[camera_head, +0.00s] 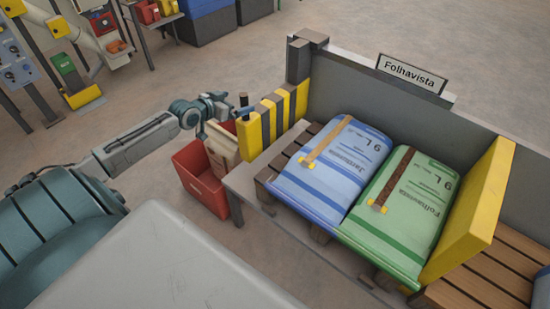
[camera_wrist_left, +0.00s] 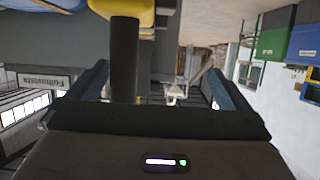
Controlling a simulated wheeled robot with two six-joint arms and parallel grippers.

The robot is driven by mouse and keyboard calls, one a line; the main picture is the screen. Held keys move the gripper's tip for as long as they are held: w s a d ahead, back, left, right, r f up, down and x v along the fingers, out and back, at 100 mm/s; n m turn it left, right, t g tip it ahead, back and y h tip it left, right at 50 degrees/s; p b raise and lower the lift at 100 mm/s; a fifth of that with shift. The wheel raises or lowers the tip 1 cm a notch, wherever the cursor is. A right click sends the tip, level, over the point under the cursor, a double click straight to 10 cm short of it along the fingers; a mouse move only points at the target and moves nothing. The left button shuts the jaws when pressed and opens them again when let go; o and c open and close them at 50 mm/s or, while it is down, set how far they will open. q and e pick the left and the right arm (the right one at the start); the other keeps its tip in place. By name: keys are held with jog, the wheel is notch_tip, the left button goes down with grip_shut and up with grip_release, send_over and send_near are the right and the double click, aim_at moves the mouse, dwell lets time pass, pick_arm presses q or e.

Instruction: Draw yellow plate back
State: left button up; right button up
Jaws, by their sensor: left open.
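A yellow plate with dark stripes (camera_head: 272,118) stands upright at the left end of the sack bench. A dark upright handle (camera_head: 243,100) shows at its left side. My left gripper (camera_head: 236,112) is at this handle, left of the plate. In the left wrist view the dark handle (camera_wrist_left: 124,60) stands between the open fingers, nearer the left one, with a yellow part (camera_wrist_left: 150,20) above it. I cannot tell whether a finger touches it. A plain yellow plate (camera_head: 470,212) stands right of the sacks. My right gripper is not in view.
A blue sack (camera_head: 325,185) and a green sack (camera_head: 398,228) lie on slatted wood by a grey wall signed "Folhavista" (camera_head: 412,73). A red bin (camera_head: 200,185) with a tan sack or box (camera_head: 222,150) stands below my left gripper.

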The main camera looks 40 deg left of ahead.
aim_at(242, 106)
pick_arm(q)
jog(key=shift+d+r+p, duration=0.2)
jog(key=shift+d+p, duration=0.6)
jog(key=shift+d, duration=0.05)
jog(key=shift+s+d+f+p, duration=0.15)
jog(key=shift+d+p, duration=0.65)
jog(key=shift+d, duration=0.3)
jog(key=shift+s+r+p, duration=0.2)
jog(key=shift+r+p, duration=0.1)
jog(key=shift+p, duration=0.25)
jog(key=p+v, duration=0.8)
jog(key=p, duration=0.1)
jog(key=shift+s, duration=0.3)
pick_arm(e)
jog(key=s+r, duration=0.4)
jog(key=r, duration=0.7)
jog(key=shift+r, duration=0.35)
pick_arm(q)
jog(key=shift+a+f, duration=0.1)
